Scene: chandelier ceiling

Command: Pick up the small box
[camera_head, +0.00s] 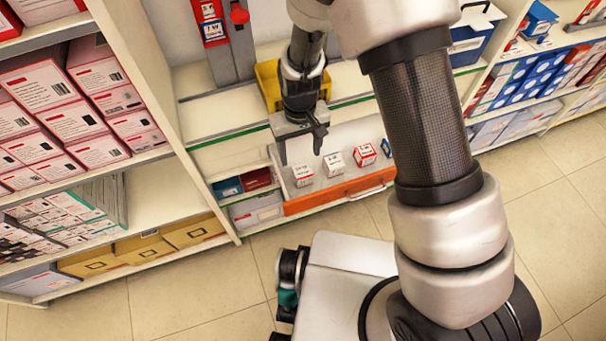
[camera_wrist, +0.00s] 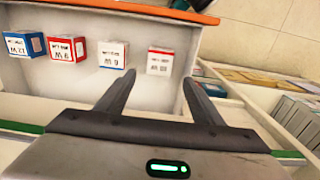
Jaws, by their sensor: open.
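Several small boxes stand in a row in an open drawer (camera_head: 335,193) with an orange front. In the head view they are a white box with red trim (camera_head: 303,175), a white box (camera_head: 334,164), a red-and-white box (camera_head: 364,155) and a blue-edged box (camera_head: 386,148). In the wrist view the red-trimmed white box (camera_wrist: 159,62) lies just beyond and between my fingertips, with the white box (camera_wrist: 113,55), red box (camera_wrist: 67,49) and blue box (camera_wrist: 33,45) to its left. My gripper (camera_head: 301,158) is open and empty above the drawer's left end; its fingers also show in the wrist view (camera_wrist: 158,77).
A yellow bin (camera_head: 268,85) stands on the counter behind my gripper. A tall shelf with red-and-white cartons (camera_head: 72,122) rises at the left, and more stocked shelves (camera_head: 520,80) stand at the right. The tiled floor (camera_head: 200,290) in front is clear.

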